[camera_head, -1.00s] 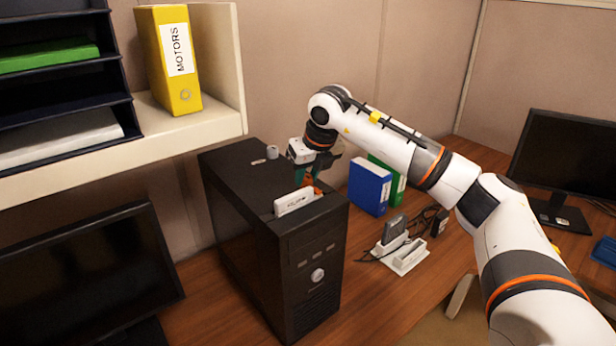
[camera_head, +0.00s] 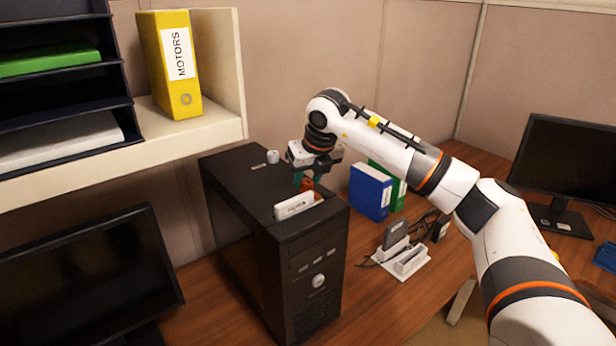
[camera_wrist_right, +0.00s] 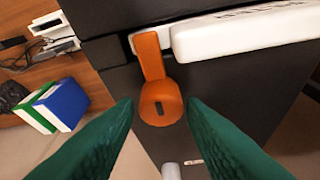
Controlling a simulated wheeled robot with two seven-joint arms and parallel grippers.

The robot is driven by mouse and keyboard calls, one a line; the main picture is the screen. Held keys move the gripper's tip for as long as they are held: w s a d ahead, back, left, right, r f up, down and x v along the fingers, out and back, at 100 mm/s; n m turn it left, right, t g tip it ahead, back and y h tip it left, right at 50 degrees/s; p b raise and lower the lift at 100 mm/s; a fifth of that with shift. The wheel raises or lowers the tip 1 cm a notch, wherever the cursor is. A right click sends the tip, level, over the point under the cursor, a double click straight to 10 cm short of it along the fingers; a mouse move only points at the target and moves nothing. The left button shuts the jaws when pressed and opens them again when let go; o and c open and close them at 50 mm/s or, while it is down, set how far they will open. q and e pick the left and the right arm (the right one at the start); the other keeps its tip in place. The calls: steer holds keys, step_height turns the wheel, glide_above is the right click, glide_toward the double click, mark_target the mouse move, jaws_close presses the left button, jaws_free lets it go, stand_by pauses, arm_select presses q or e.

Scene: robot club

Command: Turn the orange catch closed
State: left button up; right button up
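The orange catch (camera_head: 307,184) is on top of the black computer tower (camera_head: 250,185), at the back end of a white cartridge (camera_head: 295,206) in the tower's top. In the right wrist view the catch (camera_wrist_right: 152,62) has a round hub with a dark slot, and its lever points up the picture, close beside the end of the white cartridge (camera_wrist_right: 245,35). My right gripper (camera_wrist_right: 158,104) is open, its green fingers on either side of the hub, with gaps visible at both sides. In the head view its fingers are partly hidden. My left gripper is not in view.
A small white knob (camera_head: 272,156) stands on the tower's top. Blue (camera_head: 370,191) and green binders stand behind on the desk, near a white dock (camera_head: 402,262) with cables. A shelf with a yellow binder (camera_head: 172,65) overhangs at the left.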

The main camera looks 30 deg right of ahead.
mark_target(319, 203)
steer(key=shift+s+r, duration=0.1)
steer(key=shift+r, duration=0.15)
steer(key=b+v, duration=0.3)
steer(key=v, duration=0.8)
steer(key=shift+r, duration=0.25)
steer(key=shift+s, duration=0.1)
